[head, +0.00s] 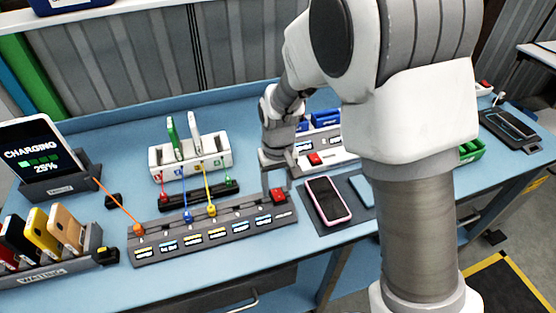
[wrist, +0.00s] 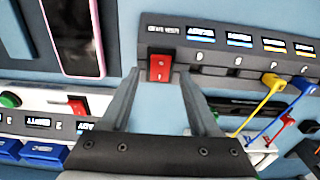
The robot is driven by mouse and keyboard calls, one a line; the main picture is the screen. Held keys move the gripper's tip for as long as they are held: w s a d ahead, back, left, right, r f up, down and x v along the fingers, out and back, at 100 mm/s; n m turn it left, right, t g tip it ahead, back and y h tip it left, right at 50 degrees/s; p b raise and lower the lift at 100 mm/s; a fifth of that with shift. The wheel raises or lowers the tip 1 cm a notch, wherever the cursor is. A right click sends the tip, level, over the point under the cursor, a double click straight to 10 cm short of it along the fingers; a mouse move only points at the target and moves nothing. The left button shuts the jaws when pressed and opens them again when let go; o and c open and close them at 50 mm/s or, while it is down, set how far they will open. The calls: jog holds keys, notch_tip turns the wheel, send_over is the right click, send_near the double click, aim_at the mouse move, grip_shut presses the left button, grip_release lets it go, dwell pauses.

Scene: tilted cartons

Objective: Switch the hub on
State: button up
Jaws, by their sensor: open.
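The dark grey hub (head: 215,231) lies on the blue table with several labelled ports along it. Orange, blue and yellow plugs sit in some of them. Its red rocker switch (head: 278,195) is at its right end; I cannot tell which way it is set. In the wrist view the hub (wrist: 222,57) runs along the top, with the switch (wrist: 160,67) just ahead of the fingertips, between them in the picture. My gripper (head: 278,178) is open and empty, close above the switch end. Whether a finger touches the hub is unclear.
A pink-edged phone (head: 328,200) lies on a dark mat right of the hub. A white unit with another red switch (head: 315,158) stands behind my gripper. A white rack (head: 190,154) and a black strip (head: 188,199) with cables are behind the hub. A charging display (head: 32,150) stands left.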

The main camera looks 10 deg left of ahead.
aim_at(279, 195)
notch_tip(279, 195, up, 16)
jog(key=shift+s+r+p, duration=0.15)
jog(key=shift+s+p, duration=0.1)
jog(key=shift+p, duration=0.05)
jog(key=shift+d, duration=0.15)
jog(key=s+d+r+m+t, duration=0.1)
jog(key=s+d+r, duration=0.25)
jog(key=d, duration=0.25)
jog(key=s+d+r+m+t, duration=0.1)
jog(key=s+d+r+m, duration=0.1)
jog(key=s+d+r, duration=0.3)
jog(key=s+d+f+m+t, duration=0.2)
jog(key=s+d+t, duration=0.1)
jog(key=s+d, duration=0.5)
jog(key=shift+d, duration=0.45)
jog(key=shift+s, duration=0.15)
